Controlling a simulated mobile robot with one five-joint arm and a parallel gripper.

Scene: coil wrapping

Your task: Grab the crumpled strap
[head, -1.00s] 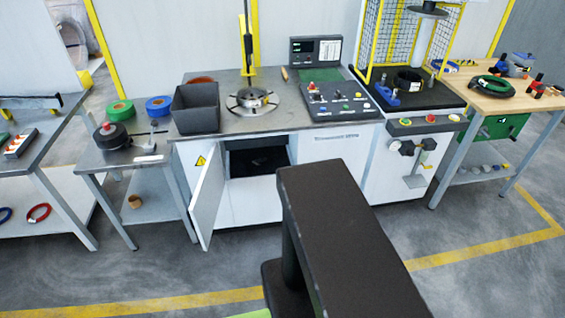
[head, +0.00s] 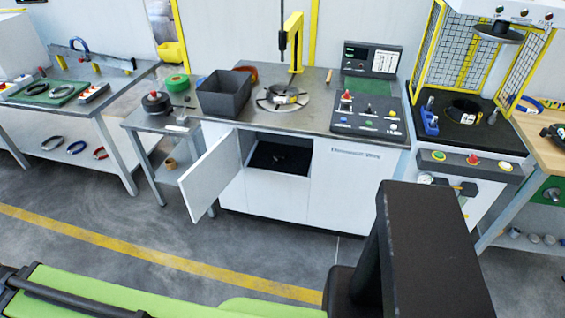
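I cannot make out a crumpled strap for certain. The open cabinet compartment (head: 270,150) under the machine top holds something small and dark, too dim to tell. Its white door (head: 208,178) stands swung out to the left. My gripper does not show; only a dark part of my own arm or column stands at the lower right.
A dark open bin (head: 224,95) stands left of the turntable. A small side table (head: 146,122) carries a black spool (head: 155,104) and a green roll (head: 177,83). A control panel (head: 368,116) is on the right. The grey floor (head: 110,215) in front is clear, with a yellow line.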

